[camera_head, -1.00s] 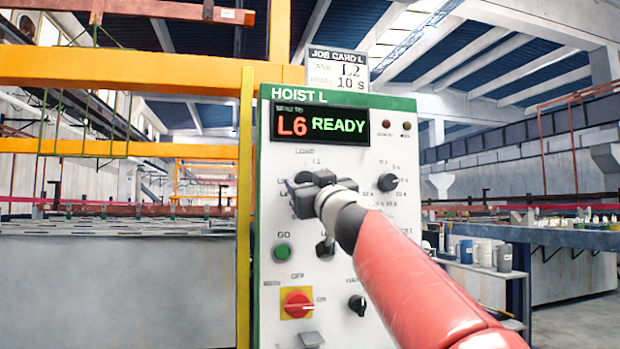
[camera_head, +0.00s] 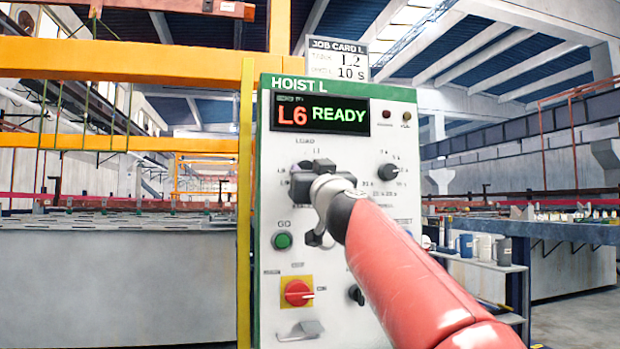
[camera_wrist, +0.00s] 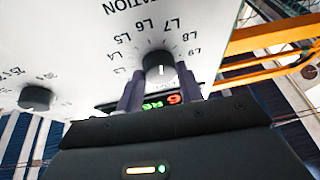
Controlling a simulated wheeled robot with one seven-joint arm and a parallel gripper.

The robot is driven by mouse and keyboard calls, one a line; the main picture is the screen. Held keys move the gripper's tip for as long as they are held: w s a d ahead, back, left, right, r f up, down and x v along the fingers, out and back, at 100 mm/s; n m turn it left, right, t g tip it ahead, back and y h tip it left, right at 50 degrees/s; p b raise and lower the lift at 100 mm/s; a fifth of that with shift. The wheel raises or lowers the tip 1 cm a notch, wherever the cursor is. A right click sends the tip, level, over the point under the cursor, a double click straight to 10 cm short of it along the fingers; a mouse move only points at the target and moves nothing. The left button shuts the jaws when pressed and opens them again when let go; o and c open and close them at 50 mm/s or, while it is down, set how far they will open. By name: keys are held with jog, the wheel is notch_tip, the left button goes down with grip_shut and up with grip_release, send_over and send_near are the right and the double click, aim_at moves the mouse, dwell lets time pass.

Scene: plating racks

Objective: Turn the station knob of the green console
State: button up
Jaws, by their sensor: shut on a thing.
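The green-topped console (camera_head: 340,130), headed HOIST L, stands in front of me, and its display (camera_head: 320,116) reads L6 READY. In the wrist view the dark round station knob (camera_wrist: 158,65) sits on the white panel among marks such as L4 to L9, under the word STATION. My gripper (camera_wrist: 160,88) has one finger on each side of the knob and is shut on it. In the head view my gripper (camera_head: 312,190) is against the upper left of the panel and hides the knob and most of its marks.
A job card (camera_head: 340,60) above the console reads L2 and 10 S. Another dark knob (camera_head: 388,172) is to the right, with a green GO button (camera_head: 282,241) and a red switch (camera_head: 298,292) below. A yellow post (camera_head: 245,210) runs along the console's left edge.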

jog(key=shift+a+m+t+h+p, duration=0.1)
jog(key=shift+m+t+h+p, duration=0.2)
jog(key=shift+m+h, duration=0.85)
jog(key=shift+a+m+t+h+p, duration=0.1)
jog(key=shift+m+t+h+p, duration=0.25)
jog(key=shift+m, duration=1.5)
jog(key=o, duration=1)
jog(key=shift+b+v, duration=1.75)
jog(key=shift+v, duration=2.25)
jog(key=shift+r, duration=0.15)
